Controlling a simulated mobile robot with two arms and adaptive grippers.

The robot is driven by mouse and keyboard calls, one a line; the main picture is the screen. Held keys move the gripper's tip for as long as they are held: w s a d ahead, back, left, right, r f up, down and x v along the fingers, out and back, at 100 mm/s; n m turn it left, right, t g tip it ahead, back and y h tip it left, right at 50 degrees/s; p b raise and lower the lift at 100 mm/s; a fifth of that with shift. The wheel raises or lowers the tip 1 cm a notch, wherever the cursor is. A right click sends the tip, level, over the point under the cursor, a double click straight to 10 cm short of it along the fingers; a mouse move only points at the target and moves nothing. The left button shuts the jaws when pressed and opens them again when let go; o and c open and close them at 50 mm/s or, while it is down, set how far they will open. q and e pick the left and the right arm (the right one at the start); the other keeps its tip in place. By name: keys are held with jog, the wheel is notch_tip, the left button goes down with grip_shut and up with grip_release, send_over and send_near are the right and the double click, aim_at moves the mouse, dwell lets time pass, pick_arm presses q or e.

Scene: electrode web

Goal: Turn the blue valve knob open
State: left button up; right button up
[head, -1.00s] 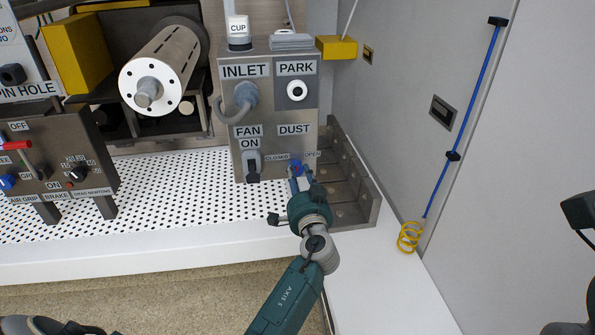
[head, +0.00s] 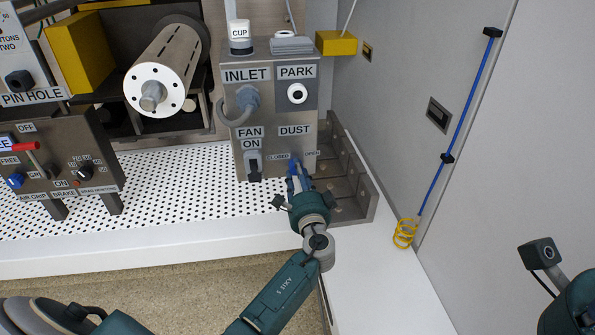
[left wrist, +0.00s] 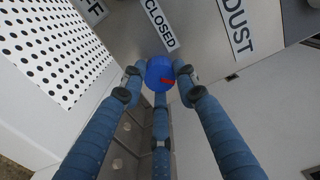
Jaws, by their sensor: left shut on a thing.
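The blue valve knob (head: 294,164) sits low on the front of the grey panel, under the DUST label (head: 294,131) and between the CLOSED and OPEN labels. In the left wrist view the round blue knob (left wrist: 160,70) has a red mark on its face, and the CLOSED label (left wrist: 160,25) is just above it. My left gripper (left wrist: 160,80) has its fingers shut around the knob; its arm hides part of the knob in the head view (head: 295,176). My right gripper's fingers are not seen.
The panel (head: 268,110) also carries a FAN switch (head: 253,163), a PARK port (head: 297,94) and an INLET hose (head: 240,104). A ribbed metal bracket (head: 352,185) stands close on the right.

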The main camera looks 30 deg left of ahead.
pick_arm(q)
jog(key=shift+w+d+r, duration=0.25)
jog(key=shift+d, duration=0.1)
jog(key=o, duration=1.2)
jog(key=shift+c, duration=0.2)
jog(key=shift+f, duration=0.15)
jog(key=shift+s, duration=0.1)
jog(key=v, duration=1.2)
